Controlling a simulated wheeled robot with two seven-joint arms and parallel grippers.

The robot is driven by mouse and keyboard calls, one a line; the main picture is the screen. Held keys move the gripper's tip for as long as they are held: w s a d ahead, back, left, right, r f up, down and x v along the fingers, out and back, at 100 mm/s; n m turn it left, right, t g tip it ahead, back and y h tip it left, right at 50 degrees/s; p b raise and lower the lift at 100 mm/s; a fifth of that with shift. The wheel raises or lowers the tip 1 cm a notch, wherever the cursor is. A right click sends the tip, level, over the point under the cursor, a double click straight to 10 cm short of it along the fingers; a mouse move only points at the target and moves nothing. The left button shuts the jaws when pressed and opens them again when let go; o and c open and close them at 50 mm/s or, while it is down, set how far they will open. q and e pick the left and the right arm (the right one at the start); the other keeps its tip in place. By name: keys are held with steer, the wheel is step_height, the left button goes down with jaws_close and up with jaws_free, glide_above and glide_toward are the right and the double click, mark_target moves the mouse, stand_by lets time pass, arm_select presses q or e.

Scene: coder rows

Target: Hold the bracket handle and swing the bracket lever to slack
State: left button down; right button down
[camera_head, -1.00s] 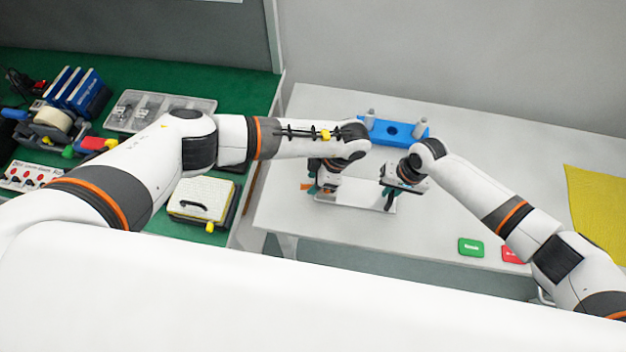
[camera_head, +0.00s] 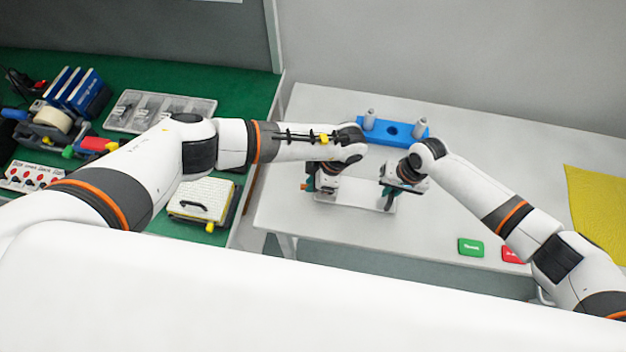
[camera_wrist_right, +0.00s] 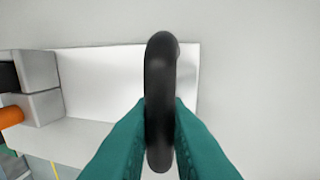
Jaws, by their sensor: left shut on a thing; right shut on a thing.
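The bracket (camera_head: 350,200) has a pale, flat base plate on the white table and sits below both my grippers; the plate also shows in the right wrist view (camera_wrist_right: 100,75). My right gripper (camera_head: 388,198) is shut on the black bracket handle (camera_wrist_right: 160,100), which stands upright between its teal fingers (camera_wrist_right: 150,130) in the right wrist view. My left gripper (camera_head: 320,190) is at the left end of the bracket, shut on what seems to be the orange bracket lever (camera_head: 304,187). Its grip is largely hidden by the wrist. An orange part (camera_wrist_right: 10,117) beside grey blocks (camera_wrist_right: 35,85) shows at the left edge of the wrist view.
A blue block (camera_head: 393,132) with two grey pegs stands behind the grippers. A green button (camera_head: 471,247) and a red button (camera_head: 514,254) lie at the front right, with a yellow mat (camera_head: 600,205) further right. A cluttered green bench (camera_head: 240,90) is at left.

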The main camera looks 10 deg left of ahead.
arm_select(q)
steer(key=shift+n, duration=0.3)
steer(key=n, duration=0.1)
steer(key=n+g, duration=0.1)
steer(key=s+n, duration=0.1)
steer(key=shift+s+d+n+g, duration=0.1)
steer(key=shift+d+n+g, duration=0.15)
steer(key=shift+n+g, duration=0.05)
steer(key=n, duration=0.1)
steer(key=n+h, duration=0.1)
steer(key=s+n+g, duration=0.1)
steer(key=shift+d+n, duration=0.3)
steer(key=shift+d, duration=0.05)
steer(key=n, duration=0.1)
steer(key=n+h, duration=0.1)
steer(key=d+n, duration=0.1)
steer(key=shift+s+n+g+h, duration=0.25)
steer(key=shift+n+g+h, duration=0.05)
steer(key=shift+g+h, duration=0.1)
steer(key=shift+s+d+n+h, duration=0.1)
steer(key=shift+d+n+h, duration=0.3)
steer(key=shift+n, duration=0.7)
steer(key=shift+d+n+h, duration=0.3)
steer(key=shift+n+h, duration=0.1)
steer(key=shift+n, duration=0.7)
steer(key=c, duration=1.4)
jaws_free()
steer(key=shift+r, duration=0.1)
